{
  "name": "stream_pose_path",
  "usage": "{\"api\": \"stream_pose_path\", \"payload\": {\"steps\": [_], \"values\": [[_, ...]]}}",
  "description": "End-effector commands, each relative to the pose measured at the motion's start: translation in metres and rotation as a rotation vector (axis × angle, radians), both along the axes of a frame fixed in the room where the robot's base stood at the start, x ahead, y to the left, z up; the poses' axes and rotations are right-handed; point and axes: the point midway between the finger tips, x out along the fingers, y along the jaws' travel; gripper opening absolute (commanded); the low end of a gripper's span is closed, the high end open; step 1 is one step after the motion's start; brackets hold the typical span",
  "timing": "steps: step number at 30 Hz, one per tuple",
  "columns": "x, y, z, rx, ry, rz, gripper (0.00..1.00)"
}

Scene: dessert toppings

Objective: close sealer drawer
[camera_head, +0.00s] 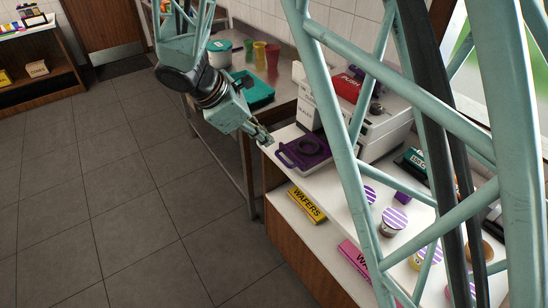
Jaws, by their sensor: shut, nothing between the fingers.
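The cup sealer (385,128) is a white machine with a red "PUSH" part on top, standing on the white counter and partly hidden by my teal frame. Its purple drawer (318,158) with a round dark ring opening is out of the sealer's front, toward the counter's left edge. No cup shows in the ring. My gripper (266,139) is shut and empty. It is just left of the drawer's front end, past the counter edge; I cannot tell whether it touches the drawer.
A steel table with a teal tray (252,90), a lidded tub (220,53) and coloured cups (260,55) stands behind my gripper. Striped-lid cups (393,221) stand on the counter at right. A yellow wafers box (306,203) lies on the lower shelf. The floor (120,190) at left is clear.

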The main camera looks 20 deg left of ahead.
Motion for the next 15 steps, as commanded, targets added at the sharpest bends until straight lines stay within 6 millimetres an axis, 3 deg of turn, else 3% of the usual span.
{"api": "stream_pose_path", "payload": {"steps": [7,15], "values": [[-0.024,0.040,-0.028,-0.123,0.027,0.208,0.00],[-0.036,0.059,-0.042,-0.185,0.039,0.312,0.00]]}}
